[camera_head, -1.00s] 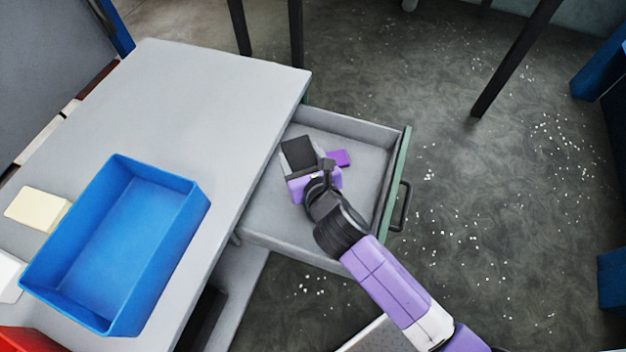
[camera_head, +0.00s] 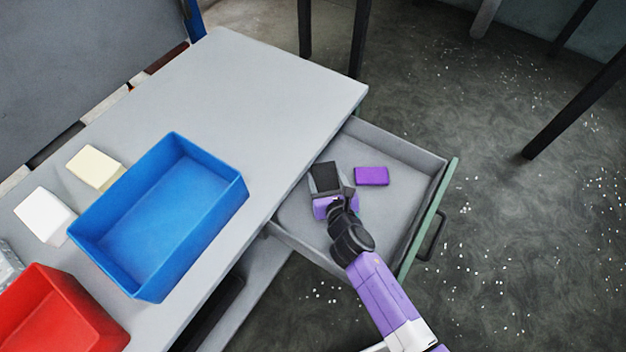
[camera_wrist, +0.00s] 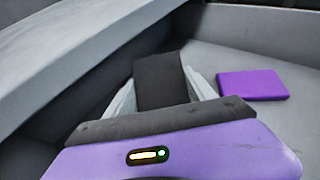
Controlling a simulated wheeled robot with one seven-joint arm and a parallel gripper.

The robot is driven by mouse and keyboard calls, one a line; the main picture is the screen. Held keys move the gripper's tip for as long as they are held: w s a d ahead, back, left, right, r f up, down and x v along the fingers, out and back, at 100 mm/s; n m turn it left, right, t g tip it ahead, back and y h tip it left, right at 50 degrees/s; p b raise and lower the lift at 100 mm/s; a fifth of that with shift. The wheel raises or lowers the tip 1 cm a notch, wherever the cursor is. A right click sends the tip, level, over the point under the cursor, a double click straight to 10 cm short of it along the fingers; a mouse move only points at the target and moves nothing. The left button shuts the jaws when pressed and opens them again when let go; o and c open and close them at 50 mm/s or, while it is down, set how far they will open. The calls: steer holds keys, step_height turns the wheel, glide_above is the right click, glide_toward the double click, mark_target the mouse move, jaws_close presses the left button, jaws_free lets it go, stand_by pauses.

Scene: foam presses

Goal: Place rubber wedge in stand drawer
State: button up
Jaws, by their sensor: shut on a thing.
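The rubber wedge, a dark grey-black block (camera_head: 324,176), is in my gripper (camera_head: 325,188). In the wrist view the wedge (camera_wrist: 160,80) sits between the two pale fingers (camera_wrist: 165,88), which are shut on it. My gripper and the wedge are over the left part of the open stand drawer (camera_head: 400,150), near the table edge. The drawer is grey inside with a green front and a dark handle. I cannot tell whether the wedge touches the drawer floor. A flat purple block (camera_head: 371,176) lies in the drawer, apart from my gripper; it also shows in the wrist view (camera_wrist: 252,84).
The grey tabletop (camera_head: 270,85) overhangs the drawer's left side. On it stand an empty blue bin (camera_head: 205,245), a red bin (camera_head: 95,320), a cream block (camera_head: 95,167) and a white block (camera_head: 45,215). The drawer floor around the purple block has free room.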

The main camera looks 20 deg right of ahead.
steer(key=shift+w+a+f+b, duration=0.65)
steer(key=shift+w+f+b, duration=0.1)
steer(key=shift+w, duration=0.2)
steer(key=shift+w+a+f+b, duration=0.6)
steer(key=shift+w+a+f, duration=0.1)
steer(key=shift+w, duration=0.2)
steer(key=shift+f, duration=0.1)
steer(key=o, duration=1.7)
steer(key=shift+c, duration=0.2)
steer(key=shift+s, duration=0.15)
steer(key=p+v, duration=0.1)
steer(key=v, duration=1)
steer(key=shift+s+r, duration=0.25)
steer(key=shift+s, duration=0.1)
